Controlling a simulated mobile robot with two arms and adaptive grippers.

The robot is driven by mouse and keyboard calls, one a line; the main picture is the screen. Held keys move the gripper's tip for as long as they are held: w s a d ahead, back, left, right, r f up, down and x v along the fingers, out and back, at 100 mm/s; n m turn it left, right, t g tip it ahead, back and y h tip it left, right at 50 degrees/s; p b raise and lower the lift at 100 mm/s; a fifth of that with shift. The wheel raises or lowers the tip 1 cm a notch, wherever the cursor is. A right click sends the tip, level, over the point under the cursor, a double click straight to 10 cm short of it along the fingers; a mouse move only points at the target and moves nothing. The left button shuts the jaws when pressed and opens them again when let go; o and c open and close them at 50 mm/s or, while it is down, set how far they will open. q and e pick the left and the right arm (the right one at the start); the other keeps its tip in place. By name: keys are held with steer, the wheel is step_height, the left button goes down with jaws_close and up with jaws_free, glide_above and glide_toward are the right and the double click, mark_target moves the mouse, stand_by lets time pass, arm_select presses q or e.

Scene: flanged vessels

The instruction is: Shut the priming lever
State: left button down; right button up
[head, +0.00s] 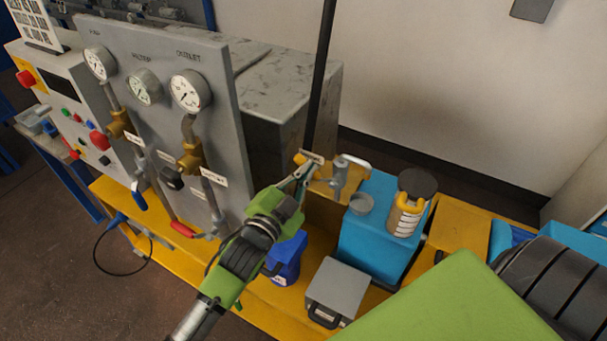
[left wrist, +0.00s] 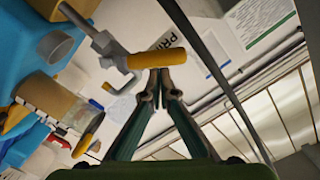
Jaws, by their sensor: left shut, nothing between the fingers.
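The priming lever, with a yellow grip (left wrist: 157,58), sticks out from a grey metal valve (left wrist: 108,46) in the left wrist view. In the head view its yellow end (head: 299,158) shows near the grey valve (head: 340,177) beside the blue tank. My left gripper (head: 304,171) is shut and empty. In the left wrist view its fingertips (left wrist: 160,82) lie right at the yellow grip; I cannot tell whether they touch it. My right gripper is not in view.
The blue tank (head: 372,240) carries a coiled yellow part with a dark cap (head: 417,182). A grey box (head: 337,287) and a blue container (head: 290,258) stand on the yellow base. The gauge panel (head: 165,120) rises at the left. A dark upright pole (head: 321,80) stands behind.

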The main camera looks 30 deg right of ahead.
arm_select(q)
steer(key=shift+w+a+f+n+b, duration=0.2)
steer(key=shift+w+f+n+b, duration=0.2)
steer(key=shift+f+n+b, duration=0.45)
steer(key=shift+w+a+f+n+b, duration=0.3)
steer(key=shift+w+f+n, duration=0.15)
steer(key=shift+n, duration=0.7)
steer(key=shift+w+a+f+n+b, duration=0.15)
steer(key=shift+w+f+n+b, duration=0.2)
steer(key=shift+f+n+b, duration=0.5)
steer(key=shift+r+n, duration=0.15)
steer(key=shift+n, duration=0.1)
